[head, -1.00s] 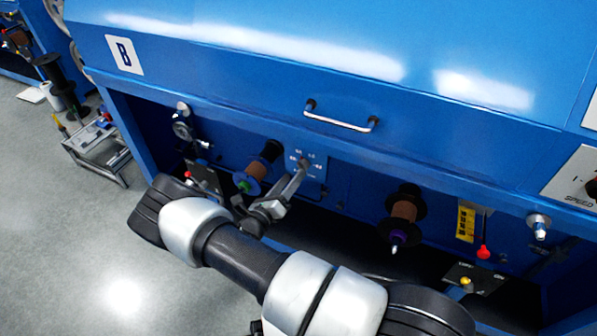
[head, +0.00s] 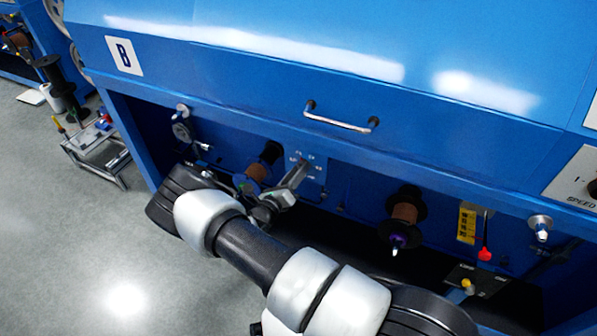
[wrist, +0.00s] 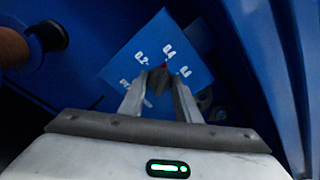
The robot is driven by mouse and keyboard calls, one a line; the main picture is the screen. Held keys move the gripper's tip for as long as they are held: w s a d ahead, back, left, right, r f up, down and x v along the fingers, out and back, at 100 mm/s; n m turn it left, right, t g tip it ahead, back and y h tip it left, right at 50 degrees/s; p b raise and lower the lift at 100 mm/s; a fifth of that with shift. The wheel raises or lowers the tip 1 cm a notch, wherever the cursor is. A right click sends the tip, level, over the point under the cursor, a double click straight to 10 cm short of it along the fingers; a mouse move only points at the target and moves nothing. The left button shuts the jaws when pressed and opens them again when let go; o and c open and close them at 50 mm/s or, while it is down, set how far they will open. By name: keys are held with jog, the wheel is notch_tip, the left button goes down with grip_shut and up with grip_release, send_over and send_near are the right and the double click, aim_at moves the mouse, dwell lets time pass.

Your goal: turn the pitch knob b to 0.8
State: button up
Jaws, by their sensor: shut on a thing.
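The pitch knob (wrist: 158,75) is mostly hidden between the fingers of my gripper. A small red mark shows at its top, close to the 0.4 label. Its blue dial plate (wrist: 146,40) carries white labels; 0.2 and 0.4 are readable, and another at the right is not clear. My gripper (wrist: 160,82) is shut on the knob, with one finger on each side. In the head view my gripper (head: 301,168) reaches the dial plate (head: 319,168) under the machine marked B.
A brown spool (head: 255,173) is left of the dial, partly behind my gripper. Another spool (head: 403,212) is to the right, beside a yellow scale (head: 466,223) and a red-tipped lever (head: 484,253). The blue hood with its handle (head: 340,122) overhangs above.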

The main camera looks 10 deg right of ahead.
jog(key=shift+m, duration=0.3)
jog(key=shift+s+d+m+t+y+p, duration=0.1)
jog(key=shift+m+y+p, duration=0.35)
jog(key=shift+m+p, duration=2.15)
jog(key=shift+s+d+m+t+y+p, duration=0.1)
jog(key=shift+m+y+p, duration=0.3)
jog(key=shift+m, duration=4.25)
jog(key=shift+s+d+m+t+y+p, duration=0.1)
jog(key=shift+m+y+p, duration=0.35)
jog(key=shift+m+p, duration=2.1)
jog(key=shift+a+m+b, duration=0.1)
jog(key=shift+m+b, duration=0.95)
jog(key=shift+m, duration=0.15)
jog(key=o, duration=1.1)
jog(key=shift+w, duration=0.1)
jog(key=shift+c, duration=0.2)
jog(key=shift+r, duration=0.1)
